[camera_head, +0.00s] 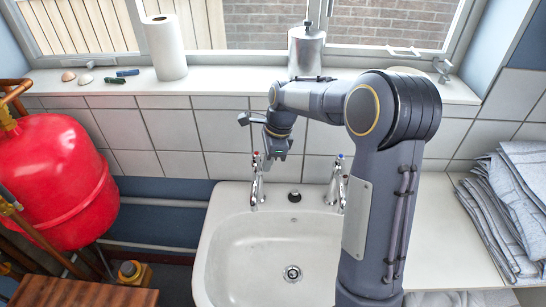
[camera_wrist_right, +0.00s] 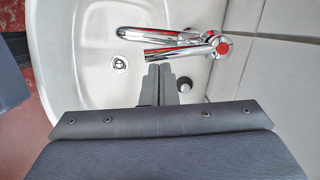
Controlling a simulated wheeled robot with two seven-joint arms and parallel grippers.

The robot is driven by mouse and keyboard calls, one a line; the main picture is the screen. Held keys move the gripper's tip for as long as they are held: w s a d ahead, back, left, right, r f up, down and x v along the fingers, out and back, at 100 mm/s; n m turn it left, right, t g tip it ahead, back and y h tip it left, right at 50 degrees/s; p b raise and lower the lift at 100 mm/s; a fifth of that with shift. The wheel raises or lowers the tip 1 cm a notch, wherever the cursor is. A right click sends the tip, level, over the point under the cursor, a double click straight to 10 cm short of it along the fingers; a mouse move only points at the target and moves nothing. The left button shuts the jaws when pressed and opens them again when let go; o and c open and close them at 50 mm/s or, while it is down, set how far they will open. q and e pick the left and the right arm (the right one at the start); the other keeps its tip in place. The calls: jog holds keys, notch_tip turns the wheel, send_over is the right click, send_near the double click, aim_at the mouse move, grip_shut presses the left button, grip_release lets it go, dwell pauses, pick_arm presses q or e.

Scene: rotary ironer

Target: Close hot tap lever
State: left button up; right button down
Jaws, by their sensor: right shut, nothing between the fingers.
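The hot tap (camera_head: 257,183) is a chrome tap with a red mark, standing upright at the back left of the white sink (camera_head: 230,232). In the right wrist view the hot tap (camera_wrist_right: 223,47) shows its red cap, with two chrome bars reaching left from it over the basin. I cannot tell for sure which bar is the lever and which the spout. My right gripper (camera_head: 274,156) is beside the top of the tap in the head view. In the right wrist view its fingers (camera_wrist_right: 160,72) are together, empty and close to the nearer bar; contact is unclear. My left gripper is out of view.
A second chrome tap (camera_head: 338,186) with a blue mark stands right of the hot tap. A black plug (camera_head: 294,196) lies between them. A windowsill with a paper roll (camera_head: 165,47) and metal canister (camera_head: 306,52) runs behind. Folded grey cloths (camera_head: 508,205) lie right; a red tank (camera_head: 58,180) stands left.

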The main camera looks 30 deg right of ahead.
jog(key=shift+w+a+m+p, duration=0.1)
jog(key=shift+a+m+p, duration=0.3)
jog(key=shift+a, duration=0.3)
dwell(0.3)
